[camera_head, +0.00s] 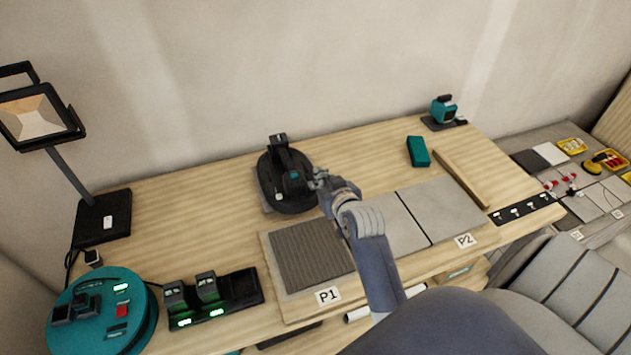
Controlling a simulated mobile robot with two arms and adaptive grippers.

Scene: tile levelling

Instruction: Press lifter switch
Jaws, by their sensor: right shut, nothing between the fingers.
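The lifter (286,178) is a black oval suction device with a top handle and a small teal mark. It stands on the wooden workbench behind the dark grey tile marked P1. A small pale patch (279,197) shows on its front left; I cannot tell whether this is the switch. My right gripper (316,180) is shut and empty, at the lifter's right side. I cannot tell whether its fingertips touch the lifter. My left gripper is not in view.
Dark tile P1 (310,254) and grey tiles near P2 (443,208) lie in front. A teal block (418,151), a teal tool (443,110), a battery charger (235,290), a cable reel (88,312) and a work lamp (104,218) stand around the bench.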

